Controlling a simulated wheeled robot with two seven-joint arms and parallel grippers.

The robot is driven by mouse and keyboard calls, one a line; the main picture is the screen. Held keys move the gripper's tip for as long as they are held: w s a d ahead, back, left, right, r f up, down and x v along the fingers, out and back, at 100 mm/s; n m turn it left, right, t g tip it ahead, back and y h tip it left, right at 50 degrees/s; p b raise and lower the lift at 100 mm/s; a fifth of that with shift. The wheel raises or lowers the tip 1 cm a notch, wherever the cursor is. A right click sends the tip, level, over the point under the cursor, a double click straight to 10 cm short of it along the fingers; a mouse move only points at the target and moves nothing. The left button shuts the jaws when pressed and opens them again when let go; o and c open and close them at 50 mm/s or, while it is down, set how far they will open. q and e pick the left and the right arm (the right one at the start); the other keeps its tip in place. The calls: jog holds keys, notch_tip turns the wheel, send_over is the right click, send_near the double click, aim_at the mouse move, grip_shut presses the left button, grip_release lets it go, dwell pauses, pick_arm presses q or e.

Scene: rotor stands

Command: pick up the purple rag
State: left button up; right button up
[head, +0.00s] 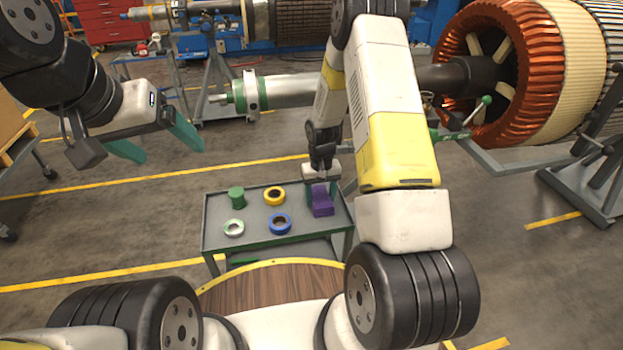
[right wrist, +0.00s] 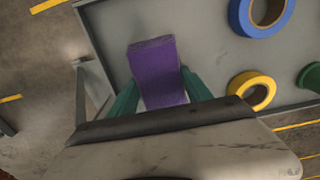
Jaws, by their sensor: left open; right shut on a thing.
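The purple rag (head: 321,204) is at the right end of a small grey cart top. It also shows in the right wrist view (right wrist: 157,70) as a purple block-like shape between the green fingers. My right gripper (head: 320,185) is over the cart and shut on the rag; in the right wrist view its fingers (right wrist: 158,92) lie on both sides of it. Whether the rag touches the cart top is hard to tell. My left gripper (head: 160,150) is open and empty, up at the left, away from the cart.
The cart top (head: 254,222) also bears a green cylinder (head: 236,197), a yellow tape roll (head: 274,195), a blue tape roll (head: 280,224) and a white-green roll (head: 234,228). A large copper rotor (head: 495,75) on a stand is at the right. Floor left of the cart is clear.

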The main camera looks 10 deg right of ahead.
aim_at(320, 200)
jog(key=shift+r, duration=0.55)
jog(key=r, duration=0.1)
jog(key=s+r, duration=0.1)
jog(key=shift+a+r, duration=0.25)
jog(key=shift+r, duration=0.05)
jog(key=s+a+r, duration=0.1)
jog(key=s+a, duration=0.4)
jog(key=s, duration=0.9)
jog(key=shift+a+r, duration=0.15)
